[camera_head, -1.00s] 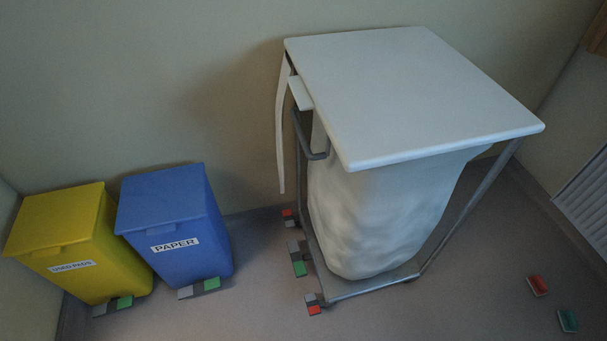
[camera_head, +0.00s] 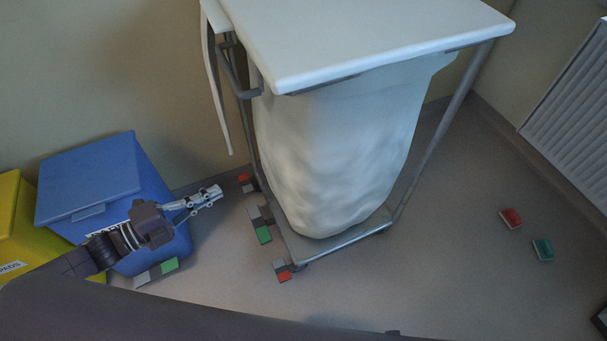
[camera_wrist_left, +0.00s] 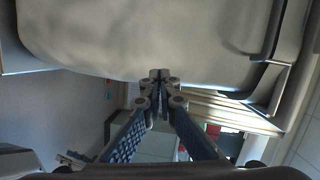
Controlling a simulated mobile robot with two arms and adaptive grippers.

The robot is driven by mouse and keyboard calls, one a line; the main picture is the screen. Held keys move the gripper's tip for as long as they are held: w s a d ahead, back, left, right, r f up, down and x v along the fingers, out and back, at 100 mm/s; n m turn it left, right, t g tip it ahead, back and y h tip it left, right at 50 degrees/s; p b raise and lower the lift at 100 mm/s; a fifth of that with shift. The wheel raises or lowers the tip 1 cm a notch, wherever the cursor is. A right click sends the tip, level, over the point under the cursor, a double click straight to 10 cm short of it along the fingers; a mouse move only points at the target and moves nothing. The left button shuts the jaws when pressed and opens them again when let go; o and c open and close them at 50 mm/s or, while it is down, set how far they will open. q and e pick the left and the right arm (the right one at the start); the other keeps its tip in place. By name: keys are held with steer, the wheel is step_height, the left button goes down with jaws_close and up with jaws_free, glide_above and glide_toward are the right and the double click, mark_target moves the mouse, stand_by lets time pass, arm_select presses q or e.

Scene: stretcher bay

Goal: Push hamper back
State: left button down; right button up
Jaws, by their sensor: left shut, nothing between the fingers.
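The hamper (camera_head: 335,150) is a white bag in a grey wheeled metal frame with a white flat lid (camera_head: 360,35). It stands upright near the wall in the head view. My left gripper (camera_head: 218,192) is shut and empty. In the head view it appears in front of the blue bin, to the left of the hamper frame. In the left wrist view its fingertips (camera_wrist_left: 160,76) meet, and a large pale surface, apparently the hamper bag (camera_wrist_left: 140,40), fills the upper part. I cannot tell whether they touch it. My right gripper is not in view.
A blue bin (camera_head: 90,180) and a yellow bin (camera_head: 12,215) stand at the left wall. Red, grey and green pedals (camera_head: 262,233) lie at the hamper's left base. A red block (camera_head: 511,218) and a green block (camera_head: 543,250) lie on open floor at right. A radiator (camera_head: 575,110) is on the right wall.

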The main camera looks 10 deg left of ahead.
arm_select(q)
steer(key=s+d+r+m+g+h, duration=0.2)
steer(key=d+r+m+h, duration=0.1)
steer(key=d+r+m, duration=0.15)
steer(key=b, duration=0.2)
glide_toward(289, 168)
steer(key=x, duration=0.6)
steer(key=shift+d+r, duration=0.1)
steer(key=shift+r, duration=0.1)
steer(key=shift+w+d, duration=0.25)
steer(key=shift+d, duration=0.15)
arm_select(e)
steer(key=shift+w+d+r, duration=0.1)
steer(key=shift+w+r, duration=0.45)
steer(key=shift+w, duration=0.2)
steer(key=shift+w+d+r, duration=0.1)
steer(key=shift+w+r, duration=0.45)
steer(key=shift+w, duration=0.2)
